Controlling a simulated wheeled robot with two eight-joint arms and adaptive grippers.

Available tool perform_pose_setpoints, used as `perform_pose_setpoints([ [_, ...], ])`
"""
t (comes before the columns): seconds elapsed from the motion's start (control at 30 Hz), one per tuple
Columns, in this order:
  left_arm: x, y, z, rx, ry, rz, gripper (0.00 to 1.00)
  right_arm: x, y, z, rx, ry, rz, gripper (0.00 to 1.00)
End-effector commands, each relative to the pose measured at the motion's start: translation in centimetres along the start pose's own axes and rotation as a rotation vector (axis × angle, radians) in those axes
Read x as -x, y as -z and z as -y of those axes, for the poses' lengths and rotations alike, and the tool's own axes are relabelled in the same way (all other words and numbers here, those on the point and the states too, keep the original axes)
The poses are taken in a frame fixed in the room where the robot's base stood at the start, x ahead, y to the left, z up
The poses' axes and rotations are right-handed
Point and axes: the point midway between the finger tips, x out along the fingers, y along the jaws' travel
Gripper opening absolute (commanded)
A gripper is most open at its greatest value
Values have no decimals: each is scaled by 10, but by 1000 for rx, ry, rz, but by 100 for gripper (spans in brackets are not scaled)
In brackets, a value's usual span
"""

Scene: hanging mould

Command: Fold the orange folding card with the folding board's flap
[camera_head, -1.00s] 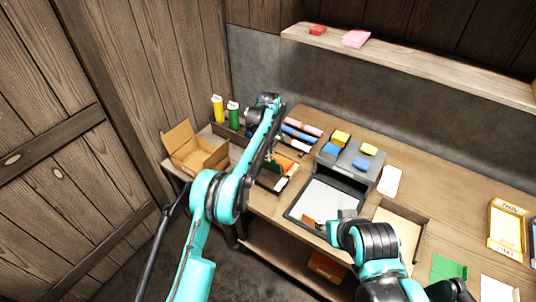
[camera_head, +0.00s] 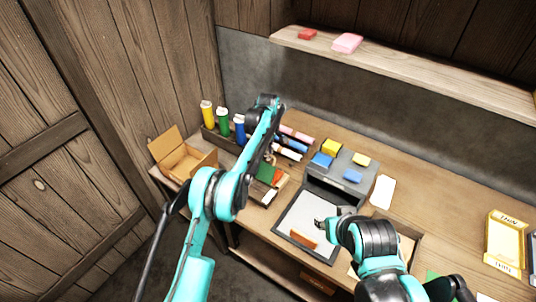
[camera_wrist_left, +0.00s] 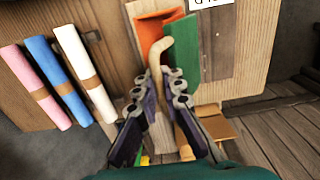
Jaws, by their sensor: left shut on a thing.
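The folding board (camera_wrist_left: 222,62) is a wooden board. Its green flap (camera_wrist_left: 187,48) stands raised, and it also shows in the head view (camera_head: 264,173). The orange folding card (camera_wrist_left: 150,38) is beside the flap, with part of it showing tilted up; it is small in the head view (camera_head: 278,179). How far it is bent I cannot tell. My left gripper (camera_wrist_left: 160,82) is shut on the curved tan handle (camera_wrist_left: 164,52) by the flap. My right gripper (camera_head: 321,222) is over the grey tray; its fingers are too small to read.
Pink, blue and white rolls (camera_wrist_left: 85,75) lie beside the folding board. An open cardboard box (camera_head: 183,160) and several bottles (camera_head: 222,120) stand at the left. The grey tray (camera_head: 287,226) and a grey stand with coloured blocks (camera_head: 335,180) are to the right.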

Motion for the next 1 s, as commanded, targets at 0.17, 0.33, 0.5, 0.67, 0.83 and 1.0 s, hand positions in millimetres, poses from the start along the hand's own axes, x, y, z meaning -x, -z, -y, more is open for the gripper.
perform_pose_setpoints([
  [0.17,-1,0,-1,1,-3,-1,0,0,0,0,0,0,0,40],
  [0.33,-2,0,-1,1,-4,-1,0,0,0,0,0,0,0,40],
  [0.5,-2,0,-1,1,-4,-1,0,0,0,0,0,0,0,40],
  [0.67,-2,0,-1,2,-4,-1,9,0,0,0,0,0,0,40],
  [0.83,-2,0,0,1,-3,-1,30,0,0,0,0,0,0,40],
  [1.0,-2,0,0,1,-2,-1,30,-1,0,0,0,0,0,40],
])
